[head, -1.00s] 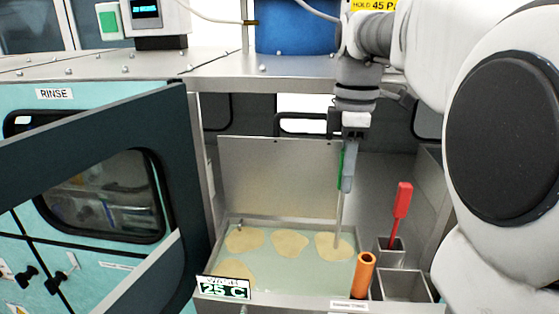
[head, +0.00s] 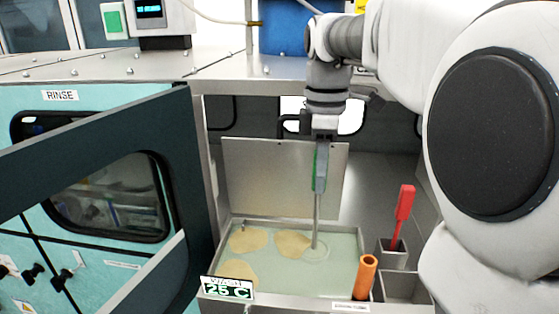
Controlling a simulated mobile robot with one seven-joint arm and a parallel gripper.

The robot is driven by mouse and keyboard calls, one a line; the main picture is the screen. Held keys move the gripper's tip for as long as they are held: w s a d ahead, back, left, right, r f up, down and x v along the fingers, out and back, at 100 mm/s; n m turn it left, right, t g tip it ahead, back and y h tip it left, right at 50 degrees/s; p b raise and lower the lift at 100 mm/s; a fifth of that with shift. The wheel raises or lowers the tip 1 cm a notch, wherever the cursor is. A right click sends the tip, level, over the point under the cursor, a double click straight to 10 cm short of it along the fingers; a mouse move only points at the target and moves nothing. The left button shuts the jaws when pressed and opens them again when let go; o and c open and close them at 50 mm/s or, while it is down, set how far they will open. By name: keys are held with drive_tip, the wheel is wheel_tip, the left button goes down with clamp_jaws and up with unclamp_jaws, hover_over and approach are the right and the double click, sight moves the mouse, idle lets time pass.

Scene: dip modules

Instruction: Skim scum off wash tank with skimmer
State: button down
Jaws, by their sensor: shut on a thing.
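The wash tank (head: 345,270) is an open metal basin of pale green liquid with a "WASH 25 C" display (head: 228,288) at its front left. Several tan scum patches float on it: one at the back left (head: 248,239), one in the middle (head: 289,242) and one at the front left (head: 237,271). My gripper (head: 322,140) is above the tank, shut on the skimmer (head: 317,205), which hangs upright with a green-grey handle and thin shaft. The skimmer's round head is at the liquid, right beside the middle patch; the patch partly meets it.
A raised metal lid (head: 245,175) stands behind the tank. To the right are a red-handled tool (head: 403,215) in a metal holder, an orange tube (head: 366,275) and an empty-looking metal box (head: 405,288). A dark open door frame (head: 180,150) stands at the left.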

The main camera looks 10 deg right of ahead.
drive_tip(key=shift+w+a+p, duration=0.2)
drive_tip(key=shift+w+a, duration=0.05)
drive_tip(key=shift+a, duration=0.45)
drive_tip(key=shift+w+a+p, duration=0.15)
drive_tip(key=shift+w+a, duration=0.15)
drive_tip(key=shift+a, duration=0.45)
drive_tip(key=shift+w+a+p, duration=0.2)
drive_tip(key=shift+w+a, duration=0.05)
drive_tip(key=shift+a, duration=0.45)
drive_tip(key=w+a+p, duration=0.3)
drive_tip(key=a, duration=0.6)
drive_tip(key=shift+w, duration=0.2)
drive_tip(key=s+a+b, duration=0.2)
drive_tip(key=s+a, duration=0.1)
drive_tip(key=s, duration=0.5)
idle(0.7)
drive_tip(key=shift+d, duration=0.15)
drive_tip(key=d, duration=0.1)
drive_tip(key=s+d, duration=0.1)
drive_tip(key=d, duration=0.1)
drive_tip(key=shift+s+d+b, duration=0.15)
drive_tip(key=shift+d+b, duration=0.15)
idle(0.4)
